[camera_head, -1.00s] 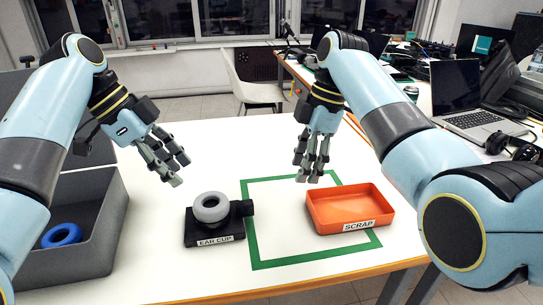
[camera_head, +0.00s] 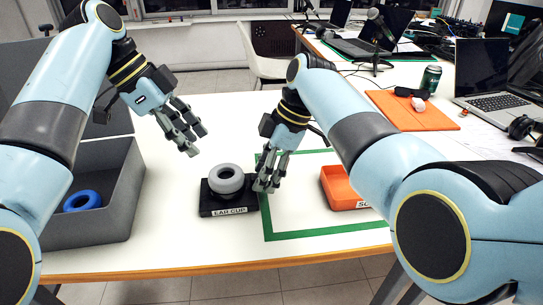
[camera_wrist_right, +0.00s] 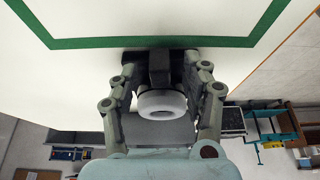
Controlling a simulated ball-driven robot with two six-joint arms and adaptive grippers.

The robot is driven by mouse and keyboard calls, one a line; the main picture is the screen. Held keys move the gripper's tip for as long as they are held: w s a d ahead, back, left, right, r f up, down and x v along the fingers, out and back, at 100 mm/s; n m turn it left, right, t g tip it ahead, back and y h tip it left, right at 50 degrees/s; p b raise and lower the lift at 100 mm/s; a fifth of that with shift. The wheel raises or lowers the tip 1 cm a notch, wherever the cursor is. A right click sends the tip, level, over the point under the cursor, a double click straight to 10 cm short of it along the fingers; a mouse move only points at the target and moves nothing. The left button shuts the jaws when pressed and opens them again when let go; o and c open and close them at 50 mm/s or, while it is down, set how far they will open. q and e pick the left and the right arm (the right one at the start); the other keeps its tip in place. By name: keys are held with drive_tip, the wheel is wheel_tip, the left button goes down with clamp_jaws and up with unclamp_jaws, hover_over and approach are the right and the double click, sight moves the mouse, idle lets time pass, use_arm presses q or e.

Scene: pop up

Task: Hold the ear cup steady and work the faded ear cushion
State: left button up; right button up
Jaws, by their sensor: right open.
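The ear cup (camera_head: 222,209) is a black labelled block on the white table. The faded ear cushion (camera_head: 226,179), a light grey ring, sits on top of it; it also shows in the right wrist view (camera_wrist_right: 161,104). My right gripper (camera_head: 267,186) is low at the ear cup's right end, open, and partly hides that end. In the right wrist view its fingers (camera_wrist_right: 162,68) stand either side of the black block (camera_wrist_right: 160,65); contact cannot be told. My left gripper (camera_head: 198,142) is open and empty, above and behind the ear cup to the left.
A grey bin (camera_head: 110,222) at the left holds a blue ring (camera_head: 82,200). An orange scrap tray (camera_head: 342,190) stands at the right, partly hidden by my right arm.

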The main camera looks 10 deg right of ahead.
drive_tip(key=shift+a+f, duration=0.1)
drive_tip(key=shift+f, duration=0.15)
clamp_jaws()
drive_tip(key=c, duration=0.6)
unclamp_jaws()
clamp_jaws()
